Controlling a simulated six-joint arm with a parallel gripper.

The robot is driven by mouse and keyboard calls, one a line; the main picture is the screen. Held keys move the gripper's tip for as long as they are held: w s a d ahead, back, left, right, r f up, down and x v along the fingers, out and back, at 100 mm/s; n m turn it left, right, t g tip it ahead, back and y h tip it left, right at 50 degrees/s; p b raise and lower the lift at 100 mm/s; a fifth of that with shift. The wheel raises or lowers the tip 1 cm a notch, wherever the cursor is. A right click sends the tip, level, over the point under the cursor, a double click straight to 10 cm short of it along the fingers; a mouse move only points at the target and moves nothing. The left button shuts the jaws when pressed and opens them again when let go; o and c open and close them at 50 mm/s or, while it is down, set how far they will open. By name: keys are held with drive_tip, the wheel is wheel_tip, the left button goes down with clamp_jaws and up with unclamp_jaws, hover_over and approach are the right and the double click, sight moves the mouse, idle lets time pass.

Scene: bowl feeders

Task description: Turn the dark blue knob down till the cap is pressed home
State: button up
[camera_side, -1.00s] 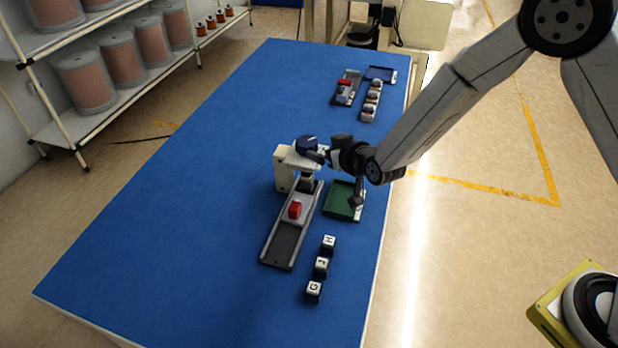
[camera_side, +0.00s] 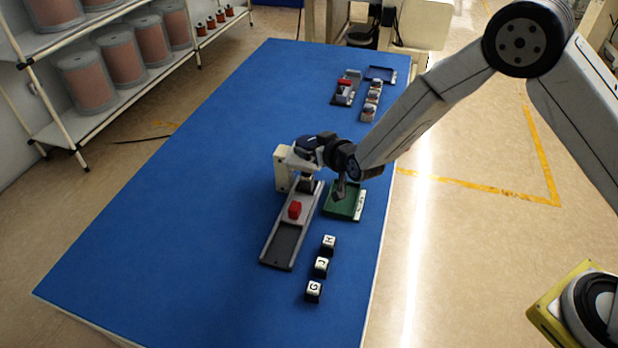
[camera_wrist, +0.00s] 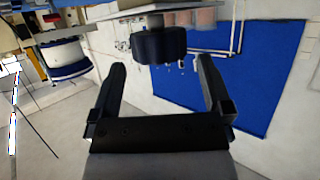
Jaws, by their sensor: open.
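The dark blue knob (camera_side: 306,144) sits on top of a pale press (camera_side: 284,170) on the blue table. In the wrist view the knob (camera_wrist: 158,46) shows between the two fingers of my gripper (camera_wrist: 160,66), with a gap on each side. My gripper (camera_side: 325,146) is open and at the knob's right side in the side view. A dark ram (camera_side: 307,184) hangs below the press arm, over the upper end of a grey track (camera_side: 284,243). A red block (camera_side: 295,210) sits in that track. I cannot make out a cap under the ram.
A green tray (camera_side: 333,208) lies right of the track, partly hidden by my gripper. Lettered cubes (camera_side: 321,267) stand in a row nearer the front. More trays and small parts (camera_side: 345,88) lie at the far end. The table's left side is clear.

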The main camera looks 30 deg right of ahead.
sight(309, 144)
drive_tip(key=shift+x, duration=1.75)
drive_tip(key=c, duration=1.1)
